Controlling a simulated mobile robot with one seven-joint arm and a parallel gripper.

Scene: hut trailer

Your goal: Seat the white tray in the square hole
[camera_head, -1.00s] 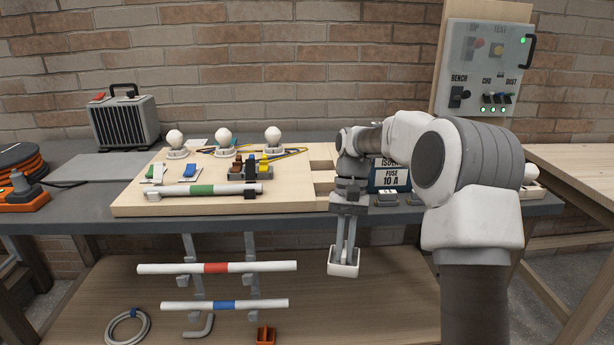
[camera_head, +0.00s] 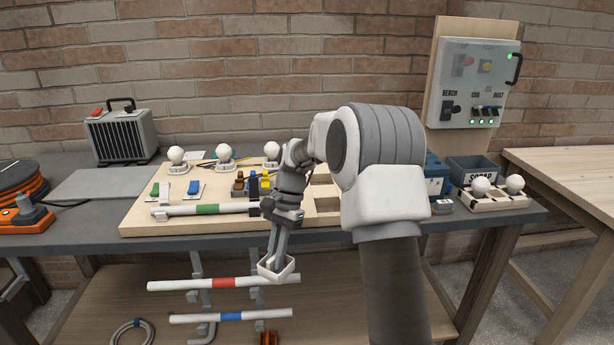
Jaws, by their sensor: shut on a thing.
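My gripper (camera_head: 277,256) points down in front of the bench's front edge. It is shut on the white tray (camera_head: 278,269), a small open square box that hangs slightly tilted below the bench top level. The wooden board (camera_head: 140,215) lies on the bench and has several cut-out openings at its right part. One square opening (camera_head: 327,190) shows just right of my gripper's wrist. My arm hides part of the board's right side, so I cannot tell which opening is the tray's.
White bulbs (camera_head: 225,153), a green-banded tube (camera_head: 205,209) and connectors (camera_head: 250,184) occupy the board's left and middle. Red-banded (camera_head: 222,283) and blue-banded (camera_head: 232,317) tubes are below the bench. A grey scrap bin (camera_head: 475,168) and a bulb holder (camera_head: 495,198) stand at the right.

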